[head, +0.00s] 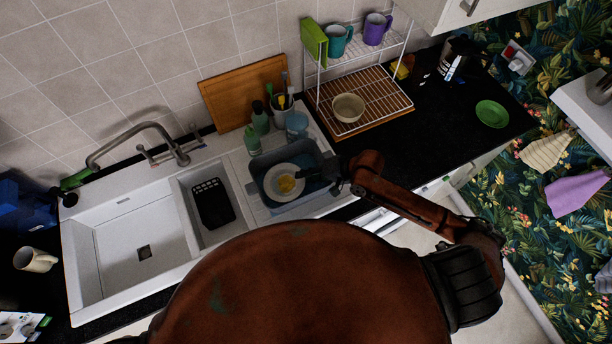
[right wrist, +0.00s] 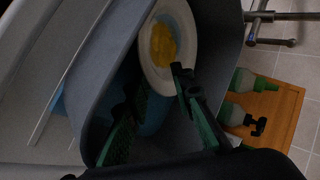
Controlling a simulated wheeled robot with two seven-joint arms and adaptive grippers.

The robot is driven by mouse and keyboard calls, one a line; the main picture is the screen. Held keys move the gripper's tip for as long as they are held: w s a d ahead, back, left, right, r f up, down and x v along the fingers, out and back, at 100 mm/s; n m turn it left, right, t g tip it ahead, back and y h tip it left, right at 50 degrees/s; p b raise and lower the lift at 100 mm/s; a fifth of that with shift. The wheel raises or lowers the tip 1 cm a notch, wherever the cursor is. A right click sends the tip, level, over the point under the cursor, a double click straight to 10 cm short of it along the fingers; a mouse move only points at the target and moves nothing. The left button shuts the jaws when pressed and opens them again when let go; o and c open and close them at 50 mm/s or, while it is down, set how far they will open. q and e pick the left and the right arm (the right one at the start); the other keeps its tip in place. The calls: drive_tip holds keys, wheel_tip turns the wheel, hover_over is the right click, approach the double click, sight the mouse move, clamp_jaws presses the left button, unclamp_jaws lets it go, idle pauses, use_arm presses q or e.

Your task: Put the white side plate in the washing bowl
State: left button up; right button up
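The white side plate (head: 274,190) is inside the grey washing bowl (head: 302,202), with a yellow patch (head: 287,184) on its middle. In the right wrist view the plate (right wrist: 152,72) lies within the walls of the bowl (right wrist: 108,72). Whether it rests on the bowl's floor I cannot tell. My right gripper (head: 303,174) reaches into the bowl from the right. In the right wrist view its fingers (right wrist: 154,82) are spread apart with nothing clamped between them; one fingertip is close to or touching the plate's rim. My left gripper is not in view.
A bluish item (right wrist: 157,118) shows beside the plate in the bowl. The white sink (head: 140,235) with a black basket (head: 212,203) is to the left. Bottles (head: 260,120) and a brush cup stand behind. A wire rack (head: 375,95) stands at back right; the black worktop (head: 440,120) has free room.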

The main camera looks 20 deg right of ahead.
drive_tip(key=v, duration=1.2)
drive_tip(key=shift+b, duration=0.4)
idle(0.5)
